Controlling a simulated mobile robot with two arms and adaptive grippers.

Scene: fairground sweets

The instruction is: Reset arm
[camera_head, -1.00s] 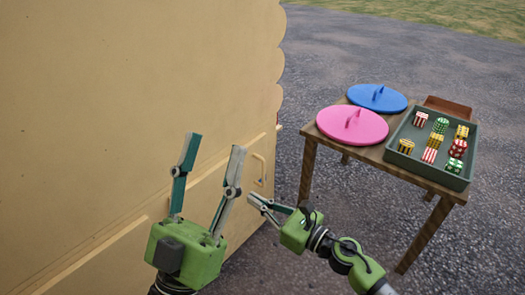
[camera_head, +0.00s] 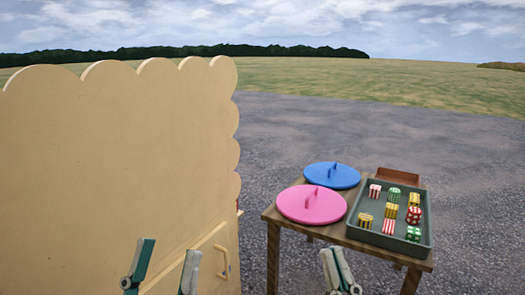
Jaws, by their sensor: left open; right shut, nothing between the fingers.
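My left gripper (camera_head: 162,268) is at the bottom edge, in front of the tan panel. Its two fingers stand apart with nothing between them, and its body is cut off by the frame. My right gripper (camera_head: 339,272) is at the bottom, in front of the wooden table's near side. Its fingers are together and hold nothing. Both grippers point upward in the picture, and the rest of both arms is out of view.
A tan scalloped panel (camera_head: 110,160) with a handle (camera_head: 223,262) fills the left. A wooden table (camera_head: 268,214) carries a pink lid (camera_head: 295,207), a blue lid (camera_head: 325,178) and a dark green tray (camera_head: 395,246) of striped and dotted sweets. Open gravel lies behind.

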